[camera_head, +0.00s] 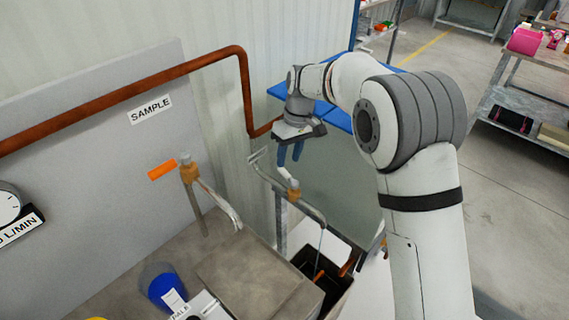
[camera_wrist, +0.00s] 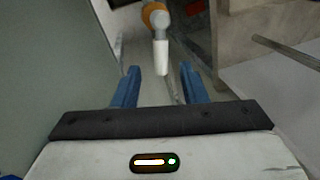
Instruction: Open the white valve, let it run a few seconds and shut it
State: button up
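The white valve handle (camera_head: 286,174) sticks up and to the left from an orange-brown valve body (camera_head: 294,191) on a grey pipe. In the wrist view the white handle (camera_wrist: 162,58) points toward me, centred just beyond the gap between my fingertips, with the valve body (camera_wrist: 155,17) behind it. My gripper (camera_head: 290,155) has its blue fingers apart and empty, just above the handle and seemingly not touching it. It also shows in the wrist view (camera_wrist: 159,76). A thin pale line (camera_head: 321,245) drops from the pipe end toward a dark bin; I cannot tell whether it is liquid.
A second valve with an orange handle (camera_head: 162,170) stands left, near a SAMPLE label (camera_head: 150,109). A blue cup (camera_head: 158,281) stands on the bench below. The dark bin (camera_head: 337,289) sits under the pipe. A copper pipe (camera_head: 246,90) runs along the wall near my arm.

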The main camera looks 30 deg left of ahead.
jog(key=r, duration=0.3)
jog(key=shift+w+d+r, duration=0.2)
jog(key=shift+w+r, duration=0.15)
